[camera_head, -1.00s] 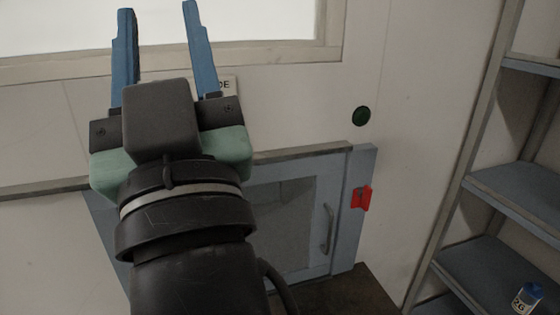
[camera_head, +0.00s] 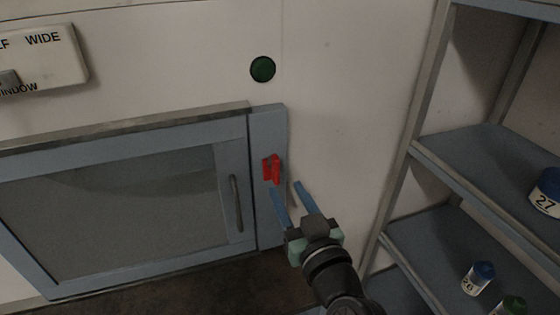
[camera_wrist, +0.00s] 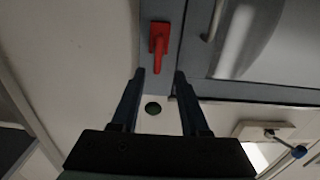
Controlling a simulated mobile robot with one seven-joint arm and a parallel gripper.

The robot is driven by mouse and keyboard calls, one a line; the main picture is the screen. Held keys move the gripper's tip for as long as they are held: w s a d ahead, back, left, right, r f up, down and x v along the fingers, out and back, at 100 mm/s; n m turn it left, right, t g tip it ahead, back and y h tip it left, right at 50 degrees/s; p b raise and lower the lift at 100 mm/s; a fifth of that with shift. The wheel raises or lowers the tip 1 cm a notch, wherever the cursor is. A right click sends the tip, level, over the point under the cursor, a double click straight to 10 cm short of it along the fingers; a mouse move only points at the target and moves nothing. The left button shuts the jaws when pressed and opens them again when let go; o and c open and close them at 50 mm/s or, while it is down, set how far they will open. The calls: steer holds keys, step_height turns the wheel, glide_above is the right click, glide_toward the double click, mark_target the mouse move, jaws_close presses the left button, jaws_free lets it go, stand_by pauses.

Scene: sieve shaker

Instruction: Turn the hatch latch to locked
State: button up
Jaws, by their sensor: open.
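The hatch (camera_head: 130,135) has a blue-grey frame around a large pane and looks closed. Its red latch (camera_head: 275,170) sits on the strip right of the pane, with its lever standing about upright. In the wrist view the latch (camera_wrist: 158,40) lies just beyond the fingertips, with its lever pointing toward the green button. My gripper (camera_head: 285,187) is open, just below and right of the latch in the head view. I cannot tell whether a finger touches the latch.
A vertical handle (camera_head: 236,203) stands left of the latch. A round green button (camera_head: 262,69) is on the wall above. A control box (camera_head: 45,62) is at the upper left. Shelves (camera_head: 490,160) with several labelled bottles stand to the right.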

mark_target(277, 171)
steer(key=p+x, duration=0.2)
steer(key=x, duration=0.6)
steer(key=shift+w+f, duration=0.1)
steer(key=shift+w, duration=0.25)
jaws_close()
